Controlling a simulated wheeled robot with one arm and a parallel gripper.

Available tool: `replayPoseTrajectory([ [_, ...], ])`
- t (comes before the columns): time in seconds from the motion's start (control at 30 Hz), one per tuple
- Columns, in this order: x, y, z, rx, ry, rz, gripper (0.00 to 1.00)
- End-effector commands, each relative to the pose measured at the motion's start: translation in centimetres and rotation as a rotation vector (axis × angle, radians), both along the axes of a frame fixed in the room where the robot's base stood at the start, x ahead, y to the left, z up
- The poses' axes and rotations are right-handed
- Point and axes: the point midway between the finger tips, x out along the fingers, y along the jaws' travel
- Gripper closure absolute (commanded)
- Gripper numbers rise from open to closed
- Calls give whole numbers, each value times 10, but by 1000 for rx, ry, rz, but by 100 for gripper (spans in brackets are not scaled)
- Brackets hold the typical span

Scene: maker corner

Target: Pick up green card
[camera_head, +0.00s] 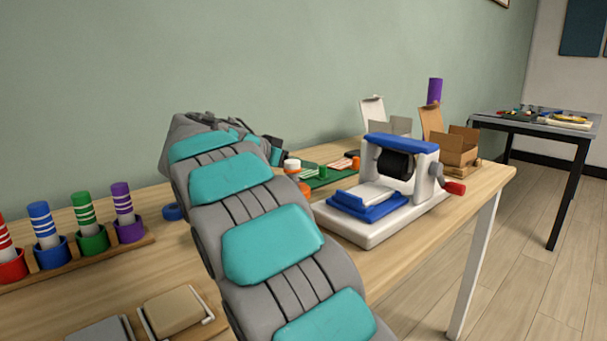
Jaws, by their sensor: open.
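A flat green piece (327,176), which may be the green card, lies on the wooden table just beyond my arm. Small orange, white and striped items sit on or against it, and its left part is hidden. My arm rises through the middle of the view and bends away over the table. The dark end of my gripper (273,144) shows a little behind the arm, left of the green piece. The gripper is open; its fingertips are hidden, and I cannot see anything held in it.
A white and blue hand-cranked press (395,180) with a red handle stands right of the green piece. Cardboard boxes (455,150) stand behind it. A rack of striped coloured cylinders (95,255) is at the left. A tan block (173,309) lies near the front.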

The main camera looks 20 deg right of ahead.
Motion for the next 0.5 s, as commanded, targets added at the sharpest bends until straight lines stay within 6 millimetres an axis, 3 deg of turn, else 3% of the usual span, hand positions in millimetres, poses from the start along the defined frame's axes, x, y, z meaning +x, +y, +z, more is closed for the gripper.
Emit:
replayPoseTrajectory([
  [0.5,22,-49,-19,2,2,-3,38],
])
